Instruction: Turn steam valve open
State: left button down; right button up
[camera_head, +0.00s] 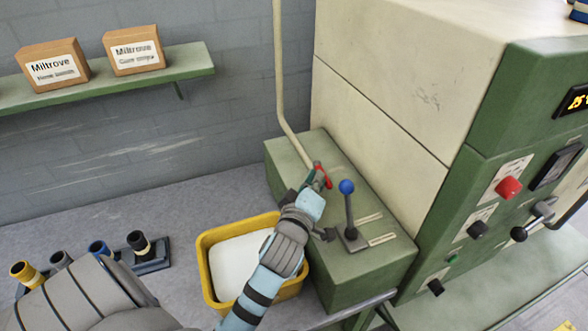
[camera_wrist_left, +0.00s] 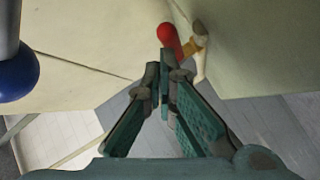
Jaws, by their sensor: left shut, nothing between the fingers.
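The steam valve's red handle (camera_head: 323,174) is on top of the green cabinet (camera_head: 375,268), near the foot of a cream pipe (camera_head: 280,75). In the left wrist view the red handle (camera_wrist_left: 168,40) sits on a brass-coloured valve body (camera_wrist_left: 192,46). My left gripper (camera_head: 312,180) is at the handle, its fingers shut and empty. In the wrist view its fingertips (camera_wrist_left: 164,68) are just below the handle's red end; I cannot tell whether they touch it. My gripper and wrist hide part of the valve in the head view. My right gripper is not in view.
A lever with a blue knob (camera_head: 347,187) stands close right of my left gripper. A yellow bin (camera_head: 207,268) with white contents is below my wrist. A control panel with a red button (camera_head: 508,187) is at right. Boxes stand on a green shelf (camera_head: 195,66).

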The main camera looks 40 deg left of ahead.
pick_arm(q)
jog(key=shift+w+d, duration=0.1)
jog(key=shift+d, duration=0.1)
dwell(0.4)
notch_tip(320, 180, up, 10)
dwell(0.4)
